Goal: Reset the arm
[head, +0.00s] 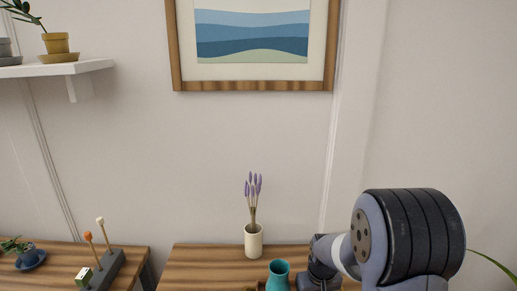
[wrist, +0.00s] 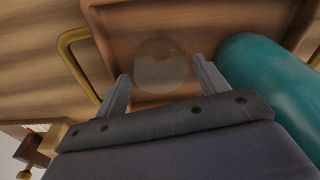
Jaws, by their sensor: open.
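My gripper (wrist: 160,70) shows in the wrist view with its two fingers spread apart. A round, see-through thing (wrist: 162,62), perhaps glass, shows between and beyond the fingertips. I cannot tell whether the fingers touch it. It stands over a brown wooden tray (wrist: 118,20) with a brass-coloured handle (wrist: 72,48). In the head view my arm is at the lower right, bent down toward the table; its gripper cannot be made out there.
A teal vase (head: 278,276) stands close left of my arm; it is close right of my gripper in the wrist view (wrist: 262,82). A cream vase (head: 253,241) with lavender stands behind on the wooden table (head: 205,262). A framed picture (head: 250,85) hangs above.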

